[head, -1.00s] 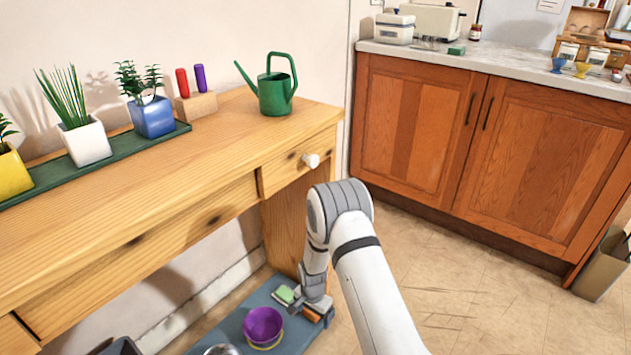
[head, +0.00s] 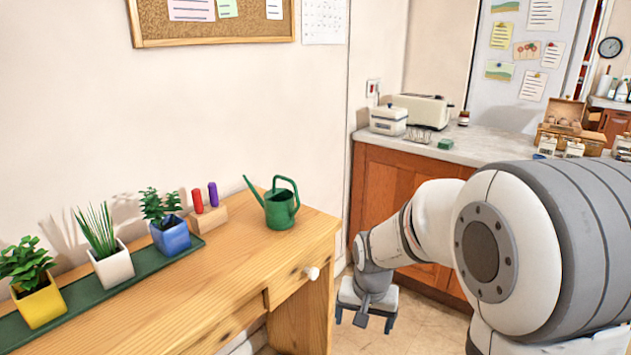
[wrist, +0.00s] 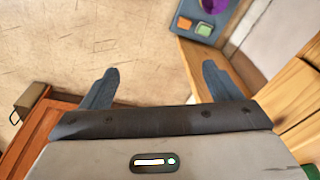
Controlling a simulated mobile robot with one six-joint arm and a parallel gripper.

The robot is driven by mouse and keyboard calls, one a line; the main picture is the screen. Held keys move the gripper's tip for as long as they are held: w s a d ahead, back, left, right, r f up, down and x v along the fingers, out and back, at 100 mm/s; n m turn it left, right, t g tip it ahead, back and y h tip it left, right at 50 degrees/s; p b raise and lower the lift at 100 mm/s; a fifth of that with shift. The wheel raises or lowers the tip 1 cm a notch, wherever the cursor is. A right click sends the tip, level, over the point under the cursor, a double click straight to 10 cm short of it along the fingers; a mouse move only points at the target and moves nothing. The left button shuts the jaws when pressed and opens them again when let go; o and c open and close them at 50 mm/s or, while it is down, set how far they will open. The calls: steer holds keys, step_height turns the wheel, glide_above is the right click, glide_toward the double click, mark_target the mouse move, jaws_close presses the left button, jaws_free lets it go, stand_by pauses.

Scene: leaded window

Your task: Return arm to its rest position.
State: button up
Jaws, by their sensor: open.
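My gripper (head: 364,318) is in the head view, raised in front of the cabinet and just right of the wooden table's end. Its fingers point down. In the wrist view its two dark fingers (wrist: 160,72) are spread wide with nothing between them but floor far below. My folded arm (head: 480,250) fills the right side of the head view and hides much of the cabinet.
A wooden table (head: 235,262) stands left, bearing a green watering can (head: 279,209) and potted plants. A cabinet (head: 385,190) with a counter stands behind my arm. A blue mat (wrist: 207,42) holds a purple bowl (wrist: 214,4) below.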

steer(key=s+d+r+n+p, duration=0.1)
steer(key=s+d+r+p, duration=0.1)
steer(key=s+r+p, duration=0.3)
steer(key=s+d+r+n+t+p, duration=0.1)
steer(key=s+r+p, duration=0.4)
steer(key=s+r, duration=0.7)
step_height(320, 180, up, 3)
steer(key=shift+d+r+n, duration=0.2)
steer(key=shift+d+n, duration=0.2)
steer(key=shift+d, duration=0.5)
steer(key=shift+s, duration=0.1)
